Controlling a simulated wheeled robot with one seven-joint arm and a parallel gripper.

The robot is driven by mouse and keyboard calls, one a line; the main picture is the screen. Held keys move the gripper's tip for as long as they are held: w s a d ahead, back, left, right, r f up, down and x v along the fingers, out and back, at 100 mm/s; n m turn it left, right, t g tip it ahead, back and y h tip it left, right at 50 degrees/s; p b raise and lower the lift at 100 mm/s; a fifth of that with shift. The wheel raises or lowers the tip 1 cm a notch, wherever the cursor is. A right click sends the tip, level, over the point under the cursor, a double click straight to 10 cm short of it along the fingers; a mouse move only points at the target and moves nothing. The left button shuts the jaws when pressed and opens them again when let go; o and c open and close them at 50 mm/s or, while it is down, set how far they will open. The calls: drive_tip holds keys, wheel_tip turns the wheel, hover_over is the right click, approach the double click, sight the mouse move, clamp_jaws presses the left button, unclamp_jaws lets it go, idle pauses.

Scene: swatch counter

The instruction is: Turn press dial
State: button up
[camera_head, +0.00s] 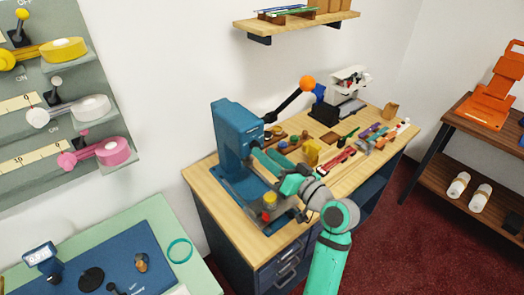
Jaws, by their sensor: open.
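The blue press (238,135) stands at the left end of the wooden-topped counter (202,180). Its dark lever rises to the right and ends in an orange ball (307,82). My teal and grey arm reaches over the counter in front of the press. My gripper (299,213) appears as small dark parts below the wrist, open, a little right of the red knob. My arm hides part of the press's right side. Contact cannot be judged.
Small tools and a yellow block (311,152) lie right of the press. A white machine (347,88) stands behind them. A wall shelf (300,20) hangs above. A green table (150,212) is at lower left. A dark side shelf (488,118) stands right, across red carpet.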

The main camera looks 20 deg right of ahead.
drive_tip(key=shift+x, duration=1.45)
drive_tip(key=c, duration=1.1)
drive_tip(key=shift+o, duration=0.2)
drive_tip(key=shift+m, duration=0.3)
drive_tip(key=m, duration=1.1)
drive_tip(key=shift+f, duration=0.15)
